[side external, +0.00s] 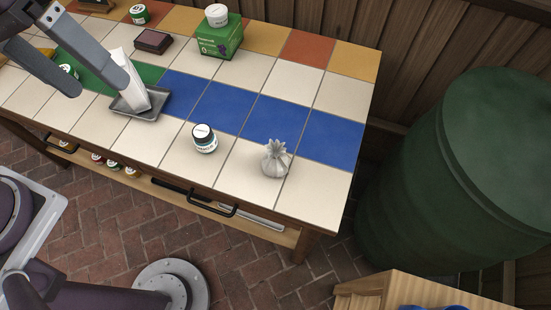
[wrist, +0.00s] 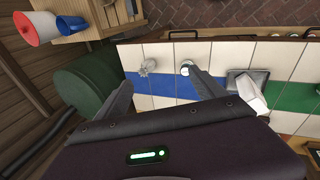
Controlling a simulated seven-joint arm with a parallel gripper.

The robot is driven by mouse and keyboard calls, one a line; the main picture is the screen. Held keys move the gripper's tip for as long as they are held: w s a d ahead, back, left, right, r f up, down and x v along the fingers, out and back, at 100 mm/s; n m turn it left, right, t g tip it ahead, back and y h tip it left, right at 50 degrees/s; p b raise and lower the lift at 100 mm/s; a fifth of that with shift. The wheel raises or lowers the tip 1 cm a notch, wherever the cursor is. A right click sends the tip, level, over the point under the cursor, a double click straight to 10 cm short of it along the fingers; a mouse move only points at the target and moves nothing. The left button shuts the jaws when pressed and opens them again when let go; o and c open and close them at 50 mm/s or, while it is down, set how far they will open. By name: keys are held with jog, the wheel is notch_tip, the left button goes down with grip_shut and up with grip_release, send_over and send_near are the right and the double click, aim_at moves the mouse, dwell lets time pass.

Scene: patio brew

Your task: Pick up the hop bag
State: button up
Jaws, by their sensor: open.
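The hop bag (side external: 275,160) is a small pale grey cloth sack with a gathered, tied top. It stands upright on the white tiles near the front right of the tiled table (side external: 327,205). In the wrist view the hop bag (wrist: 148,66) lies ahead, between the lines of my two fingers and closer to the left one. My gripper (side external: 98,92) is open and empty, above the left part of the table and well to the left of the bag. It also shows in the wrist view (wrist: 160,80), with the fingers spread wide.
Further left, a grey tray (side external: 153,106) holds a white upright object (side external: 127,75). A green box (side external: 220,42) with a white tub on it stands at the back. A green barrel (side external: 455,170) stands off the right end.

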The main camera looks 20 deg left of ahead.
jog(key=w+d+f+n+g+h, duration=0.5)
jog(key=w+d+f+n+h, duration=0.25)
jog(key=w+d+f, duration=0.55)
jog(key=d+f+n, duration=0.1)
jog(key=f+n, duration=0.1)
jog(key=f, duration=0.1)
jog(key=d+f+n+t+h, duration=0.1)
jog(key=d+f+n, duration=0.1)
jog(key=f, duration=0.2)
jog(key=d+f+n+t, duration=0.1)
jog(key=f+n, duration=0.1)
jog(key=f, duration=0.2)
jog(key=shift+w+d+n+h, duration=0.2)
jog(key=shift+w+n+h, duration=0.05)
jog(key=shift+n+h, duration=0.1)
jog(key=n, duration=0.1)
send_near(287, 168)
jog(key=x, duration=0.4)
jog(key=shift+d+f, duration=0.25)
jog(key=shift+f, duration=0.3)
jog(key=x, duration=0.4)
jog(key=shift+d, duration=0.4)
jog(key=shift+w+r, duration=0.1)
jog(key=c, duration=1.4)
